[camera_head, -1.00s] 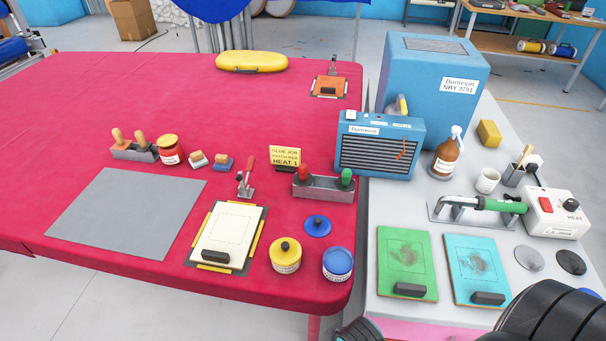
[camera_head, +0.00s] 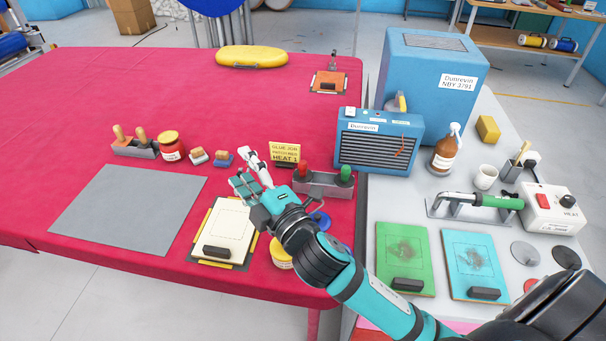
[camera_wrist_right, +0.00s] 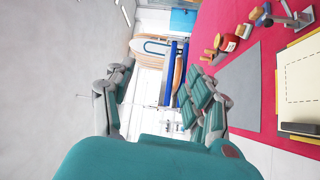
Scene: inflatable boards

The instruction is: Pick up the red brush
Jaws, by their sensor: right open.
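The red brush (camera_head: 302,169) shows as a rounded red handle standing in the left end of a grey holder (camera_head: 325,187) on the red table. A green-handled one (camera_head: 346,174) stands in the right end. The brush's lower part is hidden in the holder. My right gripper (camera_head: 251,172) is open and empty, above the table just left of the holder, apart from the red brush. Its open fingers also show in the right wrist view (camera_wrist_right: 158,95), where I cannot see the red brush. My left gripper is not in view.
A yellow heat sign (camera_head: 285,152) stands behind the gripper. A cream pad (camera_head: 225,228), a yellow tin (camera_head: 280,255) and a blue lid (camera_head: 321,219) lie near my forearm. A blue heater (camera_head: 379,145) stands right of the holder. The grey mat (camera_head: 130,210) is bare.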

